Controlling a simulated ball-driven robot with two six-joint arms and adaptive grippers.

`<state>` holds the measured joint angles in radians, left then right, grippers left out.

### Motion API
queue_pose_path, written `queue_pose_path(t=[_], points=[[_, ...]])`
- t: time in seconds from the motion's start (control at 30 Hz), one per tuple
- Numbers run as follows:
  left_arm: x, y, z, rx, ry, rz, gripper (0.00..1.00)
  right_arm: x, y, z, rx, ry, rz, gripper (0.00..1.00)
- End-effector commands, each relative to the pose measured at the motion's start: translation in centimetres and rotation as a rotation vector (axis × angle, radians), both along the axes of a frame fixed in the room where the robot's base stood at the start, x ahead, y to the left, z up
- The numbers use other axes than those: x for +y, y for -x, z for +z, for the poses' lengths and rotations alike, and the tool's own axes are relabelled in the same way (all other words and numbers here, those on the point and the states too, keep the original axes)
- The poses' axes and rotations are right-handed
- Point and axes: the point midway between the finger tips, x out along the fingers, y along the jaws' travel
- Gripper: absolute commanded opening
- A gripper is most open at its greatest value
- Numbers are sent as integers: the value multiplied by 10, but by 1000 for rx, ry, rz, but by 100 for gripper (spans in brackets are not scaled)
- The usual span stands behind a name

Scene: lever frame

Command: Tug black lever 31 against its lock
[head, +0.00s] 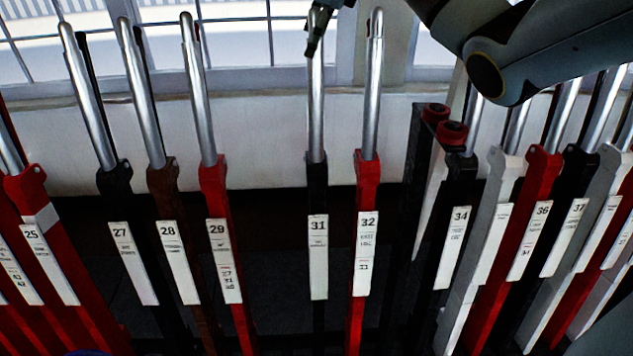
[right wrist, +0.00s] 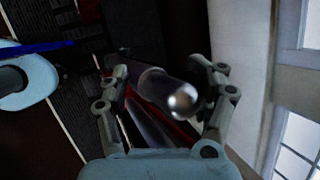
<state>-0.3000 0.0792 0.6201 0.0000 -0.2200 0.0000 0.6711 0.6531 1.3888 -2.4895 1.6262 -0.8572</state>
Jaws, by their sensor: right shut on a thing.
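Black lever 31 (head: 317,185) stands near the middle of the head view, with a white number plate (head: 318,257) and a bright metal handle (head: 316,115). My right gripper (head: 314,40) is at the top of this handle, its arm coming in from the upper right. In the right wrist view the rounded metal handle end (right wrist: 168,90) lies between the two fingers of my right gripper (right wrist: 165,100), which is shut on it. The gripper partly hides the handle's top in the head view. My left gripper is not in view.
Red lever 32 (head: 367,170) stands close on the right, with red lever 29 (head: 213,180) farther off on the left. Brown lever 28 (head: 163,185), black lever 27 (head: 115,185) and black lever 34 (head: 460,180) flank them. Windows (head: 235,40) are behind the row.

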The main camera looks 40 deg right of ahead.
Motion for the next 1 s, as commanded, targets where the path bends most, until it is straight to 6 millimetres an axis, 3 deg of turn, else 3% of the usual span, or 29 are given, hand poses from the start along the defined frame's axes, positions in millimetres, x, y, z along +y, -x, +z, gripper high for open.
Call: queue_pose_path(t=[0.97,1.0], points=[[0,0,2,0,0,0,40,10,9,-6,18,-13,8,6],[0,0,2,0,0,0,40,10,8,-6,18,-13,8,67]])
